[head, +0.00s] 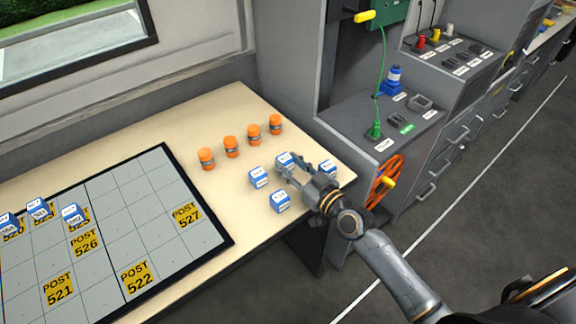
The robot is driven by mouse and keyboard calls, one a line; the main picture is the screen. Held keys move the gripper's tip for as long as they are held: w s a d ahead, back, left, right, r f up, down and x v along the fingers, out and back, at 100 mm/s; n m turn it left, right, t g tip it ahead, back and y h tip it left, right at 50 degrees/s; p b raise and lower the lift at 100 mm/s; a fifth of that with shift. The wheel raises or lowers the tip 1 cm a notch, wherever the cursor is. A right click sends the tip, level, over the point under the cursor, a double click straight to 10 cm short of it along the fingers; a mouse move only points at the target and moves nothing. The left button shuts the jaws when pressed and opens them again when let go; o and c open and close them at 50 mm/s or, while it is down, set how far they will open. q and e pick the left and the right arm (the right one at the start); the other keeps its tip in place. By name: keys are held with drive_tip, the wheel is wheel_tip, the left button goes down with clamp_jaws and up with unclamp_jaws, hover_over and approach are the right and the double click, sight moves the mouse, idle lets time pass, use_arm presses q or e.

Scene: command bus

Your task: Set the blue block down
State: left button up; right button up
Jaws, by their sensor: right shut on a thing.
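My right gripper (291,172) reaches in from the lower right over the right end of the beige table. It is shut on a blue block (284,159) with a white label, at its fingertips. Whether that block touches the table is hard to tell. Two similar blue blocks stand close by on the table, one to the left (258,177) and one nearer the front (280,202). My left gripper is not in view.
Several orange canisters (231,147) stand in a row behind the blocks. A black-framed grid board (150,210) with yellow POST labels and several blue blocks (40,209) lies to the left. A grey console with an orange handwheel (385,181) stands right of the table.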

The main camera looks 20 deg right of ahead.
drive_tip(key=shift+w+a+f, duration=0.2)
drive_tip(key=shift+w+f, duration=0.35)
drive_tip(key=shift+w, duration=0.05)
drive_tip(key=shift+f, duration=0.15)
drive_tip(key=o, duration=1.1)
drive_tip(key=shift+o, duration=0.2)
